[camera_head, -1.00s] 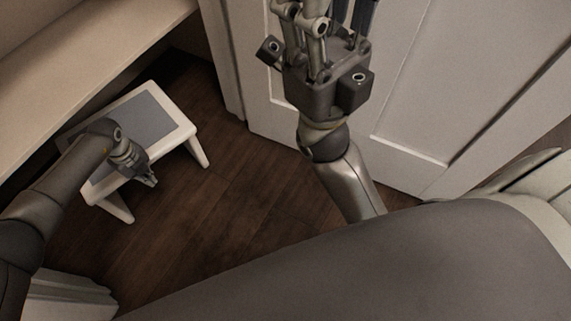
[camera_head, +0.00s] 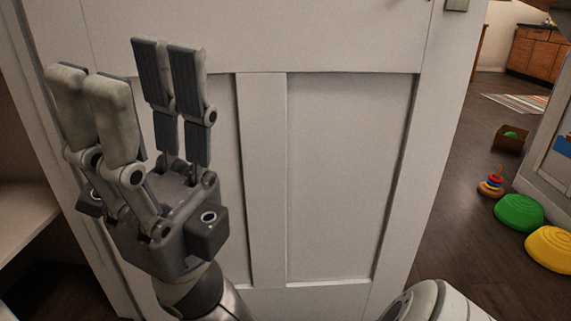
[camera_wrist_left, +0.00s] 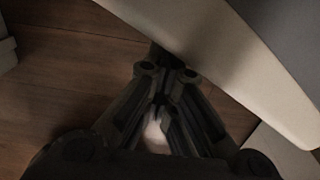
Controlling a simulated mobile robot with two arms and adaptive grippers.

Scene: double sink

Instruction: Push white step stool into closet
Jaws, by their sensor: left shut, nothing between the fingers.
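The white step stool shows only in the left wrist view, where its pale rim (camera_wrist_left: 240,65) and grey top (camera_wrist_left: 295,30) fill the upper right. It is out of the head view. My left gripper (camera_wrist_left: 166,75) is shut and empty, low beside the stool's edge; I cannot tell whether it touches. My right gripper (camera_head: 130,62) is raised with its fingers spread open and empty, in front of a white panelled door (camera_head: 262,180). The closet's pale shelf (camera_head: 25,215) shows at the left edge of the head view.
Dark wooden floor (camera_wrist_left: 60,95) lies beside the stool. Right of the door, the floor holds a ring toy (camera_head: 491,184), a green dome (camera_head: 518,212) and a yellow dome (camera_head: 550,248). A striped rug (camera_head: 515,103) lies farther back.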

